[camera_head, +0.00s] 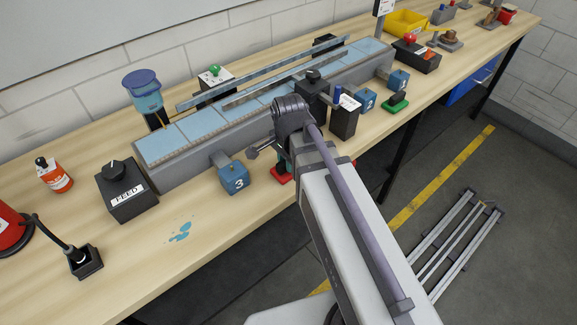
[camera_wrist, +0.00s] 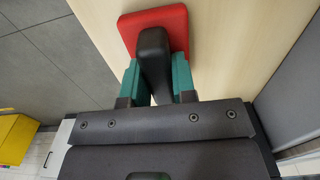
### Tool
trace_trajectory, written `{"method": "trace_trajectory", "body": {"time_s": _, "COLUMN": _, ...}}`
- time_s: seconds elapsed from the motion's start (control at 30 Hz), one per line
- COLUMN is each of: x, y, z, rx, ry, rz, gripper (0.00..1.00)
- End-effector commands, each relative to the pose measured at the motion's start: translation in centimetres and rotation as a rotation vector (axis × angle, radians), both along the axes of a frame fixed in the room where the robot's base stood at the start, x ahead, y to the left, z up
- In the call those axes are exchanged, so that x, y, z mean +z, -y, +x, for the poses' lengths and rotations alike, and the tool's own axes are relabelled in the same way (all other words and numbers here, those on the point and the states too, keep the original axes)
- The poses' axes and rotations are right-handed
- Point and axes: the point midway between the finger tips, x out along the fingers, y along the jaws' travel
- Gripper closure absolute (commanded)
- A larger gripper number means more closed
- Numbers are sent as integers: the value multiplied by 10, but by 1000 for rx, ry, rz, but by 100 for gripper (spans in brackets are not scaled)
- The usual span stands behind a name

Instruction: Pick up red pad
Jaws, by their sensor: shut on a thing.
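The red pad (camera_wrist: 179,22) has a red base and a black handle (camera_wrist: 153,60). In the wrist view it is at the top centre, over the wooden table. My gripper (camera_wrist: 155,85) has green fingers on both sides of the black handle, shut on it. In the head view, only part of the red base (camera_head: 282,176) shows beside my arm, at the table's front edge; my arm hides the rest. I cannot tell whether the base touches the table.
A conveyor (camera_head: 190,132) runs along the table behind the pad. A blue block marked 3 (camera_head: 233,178) stands just left of it. A dark box (camera_head: 344,119) and a green pad (camera_head: 395,105) stand to the right. The FEED box (camera_head: 126,192) is further left.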

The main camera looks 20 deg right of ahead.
Motion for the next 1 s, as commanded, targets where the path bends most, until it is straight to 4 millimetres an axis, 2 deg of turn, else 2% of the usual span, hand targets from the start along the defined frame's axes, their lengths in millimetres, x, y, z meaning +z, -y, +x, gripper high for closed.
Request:
{"method": "trace_trajectory", "body": {"time_s": 0.17, "x": 2, "y": 0, "z": 0, "rx": 0, "ry": 0, "rz": 0, "gripper": 99}}
{"method": "trace_trajectory", "body": {"time_s": 0.27, "x": 13, "y": 0, "z": 0, "rx": 0, "ry": 0, "rz": 0, "gripper": 99}}
{"method": "trace_trajectory", "body": {"time_s": 0.63, "x": 97, "y": 0, "z": 0, "rx": 0, "ry": 0, "rz": 0, "gripper": 99}}
{"method": "trace_trajectory", "body": {"time_s": 0.73, "x": 104, "y": 0, "z": 0, "rx": 0, "ry": 0, "rz": 0, "gripper": 99}}
{"method": "trace_trajectory", "body": {"time_s": 0.97, "x": 100, "y": 0, "z": 0, "rx": 0, "ry": 0, "rz": 0, "gripper": 99}}
{"method": "trace_trajectory", "body": {"time_s": 1.0, "x": 100, "y": 0, "z": 0, "rx": 0, "ry": 0, "rz": 0, "gripper": 78}}
